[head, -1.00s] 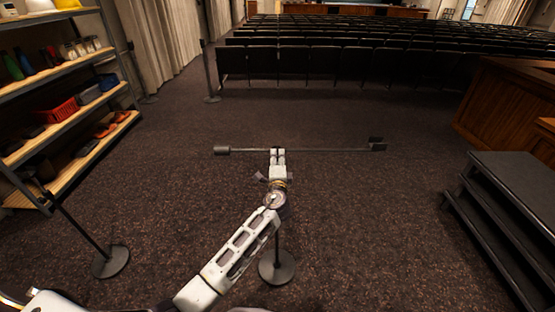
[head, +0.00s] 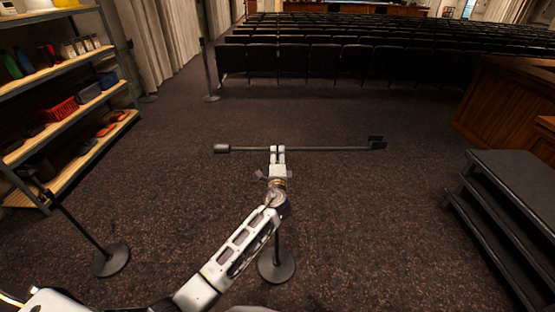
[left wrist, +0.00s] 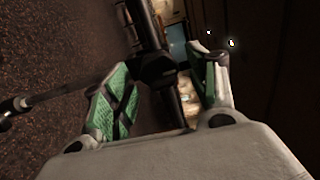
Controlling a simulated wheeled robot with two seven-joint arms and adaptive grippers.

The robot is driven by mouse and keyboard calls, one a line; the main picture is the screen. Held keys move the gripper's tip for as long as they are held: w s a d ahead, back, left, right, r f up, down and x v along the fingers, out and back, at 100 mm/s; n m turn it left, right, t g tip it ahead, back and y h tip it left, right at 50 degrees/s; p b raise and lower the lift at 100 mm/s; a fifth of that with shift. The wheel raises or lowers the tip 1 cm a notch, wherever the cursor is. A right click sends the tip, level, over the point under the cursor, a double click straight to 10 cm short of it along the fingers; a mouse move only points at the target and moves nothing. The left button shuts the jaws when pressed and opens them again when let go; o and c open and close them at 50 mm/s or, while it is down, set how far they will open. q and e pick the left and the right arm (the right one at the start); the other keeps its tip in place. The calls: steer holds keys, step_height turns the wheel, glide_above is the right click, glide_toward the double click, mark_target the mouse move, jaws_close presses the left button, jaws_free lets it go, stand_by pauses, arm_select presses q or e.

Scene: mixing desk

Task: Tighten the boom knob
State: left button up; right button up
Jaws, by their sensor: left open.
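A black boom stand shows in the head view, its boom (head: 325,149) lying level across the middle, with a thick cylinder at its left end and a clip at its right end. Its round base (head: 277,267) is on the carpet. My left gripper (head: 277,149) is open at the boom's middle, hiding the joint. In the left wrist view, a dark clamp, apparently the boom knob (left wrist: 157,68), sits between the green-padded fingers of my left gripper (left wrist: 160,92), with gaps visible on both sides. I cannot tell whether either pad touches it. My right gripper is not in view.
A shelf rack (head: 65,110) with bins and tools stands at the left, with another stand base (head: 111,260) in front. Black steps (head: 510,195) and a wooden desk (head: 500,110) are at the right. Seat rows are behind; carpet around the boom stand is clear.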

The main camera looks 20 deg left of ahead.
arm_select(q)
steer(key=v, duration=1.2)
stand_by(0.4)
steer(key=shift+d, duration=0.1)
stand_by(0.5)
